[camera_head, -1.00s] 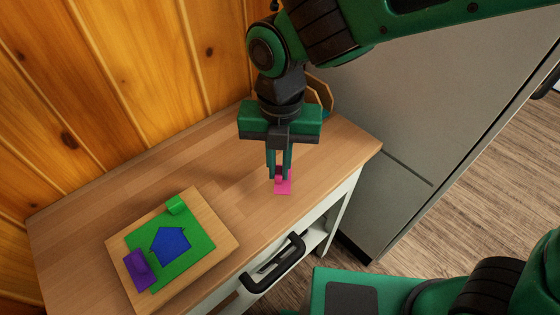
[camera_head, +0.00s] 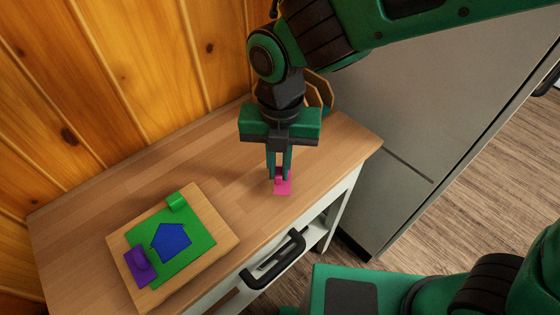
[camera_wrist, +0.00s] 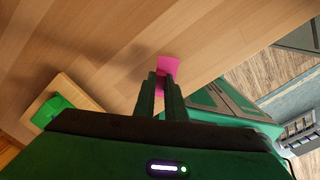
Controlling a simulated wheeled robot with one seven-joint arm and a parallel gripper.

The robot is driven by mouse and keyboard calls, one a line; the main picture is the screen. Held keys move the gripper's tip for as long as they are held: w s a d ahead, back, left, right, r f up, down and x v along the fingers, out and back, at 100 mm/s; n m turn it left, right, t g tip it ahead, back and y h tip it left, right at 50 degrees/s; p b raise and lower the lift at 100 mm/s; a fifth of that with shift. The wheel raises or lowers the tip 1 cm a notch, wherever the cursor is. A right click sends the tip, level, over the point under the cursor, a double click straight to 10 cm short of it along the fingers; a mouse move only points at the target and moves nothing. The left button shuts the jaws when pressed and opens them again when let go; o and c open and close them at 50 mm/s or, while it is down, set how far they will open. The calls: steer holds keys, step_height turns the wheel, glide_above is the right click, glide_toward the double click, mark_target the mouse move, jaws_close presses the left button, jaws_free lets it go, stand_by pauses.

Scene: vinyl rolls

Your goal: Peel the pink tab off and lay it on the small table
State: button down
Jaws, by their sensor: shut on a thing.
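The pink tab (camera_head: 282,187) is at the tips of my gripper (camera_head: 281,179), over the right part of the small wooden-topped table (camera_head: 215,160), near its front edge. My gripper points down and is shut on the tab. In the wrist view the pink tab (camera_wrist: 168,65) shows just beyond the fingertips (camera_wrist: 162,80). Its lower edge looks close to or on the tabletop; I cannot tell whether it touches.
A wooden board (camera_head: 215,207) at the table's left holds a green sheet (camera_head: 198,232) with a blue house shape (camera_head: 171,242), a green tab (camera_head: 176,204) and a purple tab (camera_head: 139,264). A wooden holder (camera_head: 318,92) stands behind my gripper. A grey cabinet (camera_head: 400,120) is at the right.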

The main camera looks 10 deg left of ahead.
steer(key=shift+f, duration=0.5)
steer(key=shift+f, duration=0.1)
steer(key=shift+f, duration=0.55)
steer(key=shift+f, duration=0.15)
stand_by(0.5)
steer(key=c, duration=0.5)
jaws_free()
steer(key=shift+c, duration=0.2)
steer(key=shift+d+r, duration=0.1)
steer(key=shift+r, duration=4.45)
